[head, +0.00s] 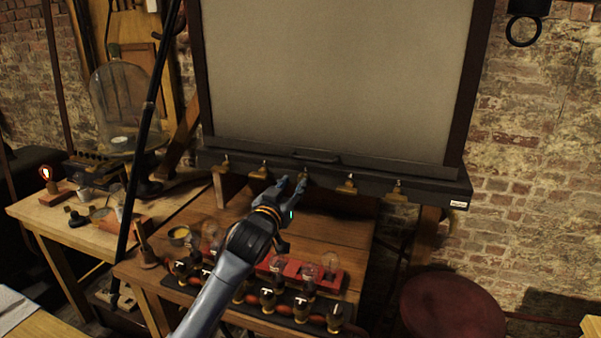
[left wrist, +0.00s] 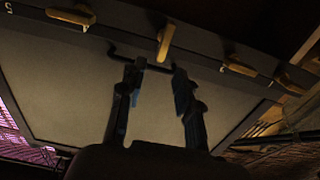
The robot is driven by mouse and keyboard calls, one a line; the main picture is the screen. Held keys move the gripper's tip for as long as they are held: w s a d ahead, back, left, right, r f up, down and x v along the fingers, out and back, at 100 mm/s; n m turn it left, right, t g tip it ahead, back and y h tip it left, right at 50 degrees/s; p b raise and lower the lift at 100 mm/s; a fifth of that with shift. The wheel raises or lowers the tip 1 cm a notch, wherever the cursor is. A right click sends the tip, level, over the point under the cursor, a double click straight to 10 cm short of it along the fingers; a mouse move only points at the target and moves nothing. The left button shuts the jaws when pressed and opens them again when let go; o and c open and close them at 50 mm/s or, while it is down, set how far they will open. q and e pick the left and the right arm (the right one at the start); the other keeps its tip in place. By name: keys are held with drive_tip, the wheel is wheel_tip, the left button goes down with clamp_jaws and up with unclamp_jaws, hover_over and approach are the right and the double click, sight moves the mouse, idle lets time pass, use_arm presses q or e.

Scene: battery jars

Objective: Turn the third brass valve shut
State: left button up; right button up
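Several brass valves sit in a row along the black rail (head: 330,172) under the large pale panel. The third brass valve (head: 305,177) is in the middle of the row. My left gripper (head: 291,184) is open just in front of it, its fingertips close to the valve. In the left wrist view the same valve (left wrist: 166,40) shows its handle beyond the gap between my open fingers (left wrist: 155,68). Nothing is visibly held, and I cannot tell whether a fingertip touches the valve. My right gripper is not in view.
The second valve (head: 259,172) and fourth valve (head: 348,185) flank the third closely. Below my arm, the wooden table (head: 335,234) carries a red block (head: 292,267) with glass bulbs and a row of dark-handled pieces. A glass dome (head: 122,100) stands at left.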

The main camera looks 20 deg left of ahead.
sight(299, 177)
use_arm(q)
drive_tip(key=w, duration=0.6)
drive_tip(key=shift+w+d+p, duration=0.15)
drive_tip(key=shift+w+p, duration=0.1)
drive_tip(key=shift+p, duration=0.15)
drive_tip(key=shift+c, duration=0.2)
clamp_jaws()
